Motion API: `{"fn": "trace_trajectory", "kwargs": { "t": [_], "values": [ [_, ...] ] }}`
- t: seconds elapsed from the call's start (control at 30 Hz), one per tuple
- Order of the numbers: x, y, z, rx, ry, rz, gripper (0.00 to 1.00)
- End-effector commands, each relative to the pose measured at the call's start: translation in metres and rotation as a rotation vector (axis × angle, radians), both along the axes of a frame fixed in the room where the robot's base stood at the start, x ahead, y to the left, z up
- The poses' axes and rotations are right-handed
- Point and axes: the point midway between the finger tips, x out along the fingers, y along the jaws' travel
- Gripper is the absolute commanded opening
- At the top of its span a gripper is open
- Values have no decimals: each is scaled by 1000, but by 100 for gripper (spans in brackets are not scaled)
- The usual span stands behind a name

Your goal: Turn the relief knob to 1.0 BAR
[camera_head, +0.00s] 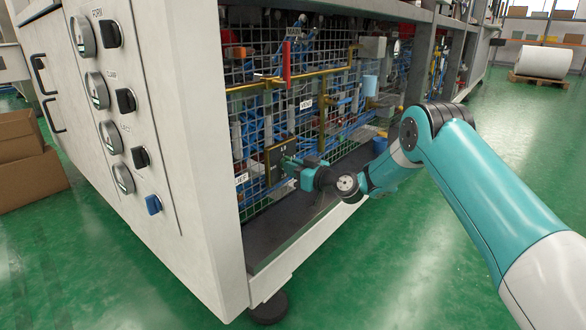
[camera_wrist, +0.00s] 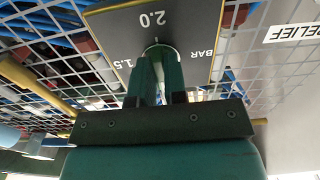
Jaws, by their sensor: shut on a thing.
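The dark dial plate (camera_wrist: 205,18) appears upside down in the wrist view, marked 1.5, 2.0 and BAR. The same plate (camera_head: 274,156) stands upright at the machine's wire mesh in the head view. My gripper (camera_wrist: 158,62) points at the plate, its green fingers shut on the relief knob (camera_wrist: 158,46). Only a thin rim of the knob shows between and around the fingertips, below the 2.0. The fingers hide most of the knob and any 1.0 mark, so its pointer setting cannot be read. In the head view my gripper (camera_head: 287,163) meets the plate and hides the knob.
A white RELIEF label (camera_wrist: 292,32) sits beside the plate on the wire mesh. Yellow pipes (camera_head: 290,80) and a red handle (camera_head: 286,65) are above. Green floor is open at right.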

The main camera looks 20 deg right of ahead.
Motion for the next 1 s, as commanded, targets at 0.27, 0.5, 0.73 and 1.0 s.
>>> {"fn": "trace_trajectory", "kwargs": {
  "t": [0.27, 0.5, 0.73, 1.0],
  "values": [
    [-1, 1, -1, 0, 3, 3, 38],
    [-3, -2, 0, 0, 3, 1, 38],
    [-34, -27, 2, 2, 9, -3, 38],
    [-85, -63, 2, 3, 8, -3, 38]
  ]
}}
